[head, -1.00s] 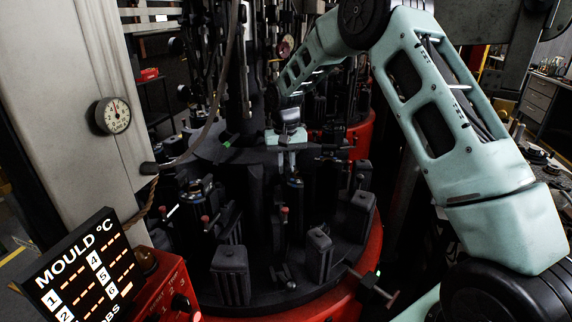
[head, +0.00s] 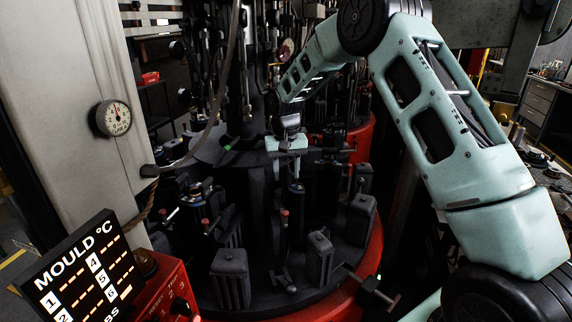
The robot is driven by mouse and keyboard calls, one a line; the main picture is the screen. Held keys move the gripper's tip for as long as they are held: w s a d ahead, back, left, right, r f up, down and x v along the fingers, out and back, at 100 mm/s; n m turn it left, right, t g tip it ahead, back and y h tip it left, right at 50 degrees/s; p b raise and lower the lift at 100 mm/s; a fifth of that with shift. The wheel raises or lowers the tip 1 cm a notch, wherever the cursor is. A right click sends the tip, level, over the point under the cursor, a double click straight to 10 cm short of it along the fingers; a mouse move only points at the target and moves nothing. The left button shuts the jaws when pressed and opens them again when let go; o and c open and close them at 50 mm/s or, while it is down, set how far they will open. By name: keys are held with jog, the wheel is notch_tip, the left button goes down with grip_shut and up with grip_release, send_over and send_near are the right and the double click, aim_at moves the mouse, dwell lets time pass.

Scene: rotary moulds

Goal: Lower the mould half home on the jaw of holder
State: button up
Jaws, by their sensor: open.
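My gripper (head: 287,172) hangs fingers down over the dark round table of the moulding machine, near its middle. Its pale green palm shows, and two fingers reach down, apart, among dark holder parts. It is open. Dark grey ribbed mould halves stand upright on the table: one (head: 230,277) at front left, one (head: 319,258) at front centre and one (head: 361,215) at right. None of these is between the fingers. The holder jaw under my gripper is too dark to make out, and I cannot tell whether a mould half sits on it.
The table has a red rim (head: 352,292). Posts with red knobs (head: 284,213) stand close below my gripper. A handle (head: 372,290) sticks out at front right. A red control box (head: 165,290) and a lit temperature display (head: 82,270) stand at lower left.

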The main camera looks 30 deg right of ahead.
notch_tip(320, 180, up, 18)
jog(key=b, duration=0.4)
jog(key=shift+w, duration=0.15)
jog(key=shift+a+f, duration=0.1)
notch_tip(320, 180, up, 7)
jog(key=p, duration=0.7)
dwell(0.7)
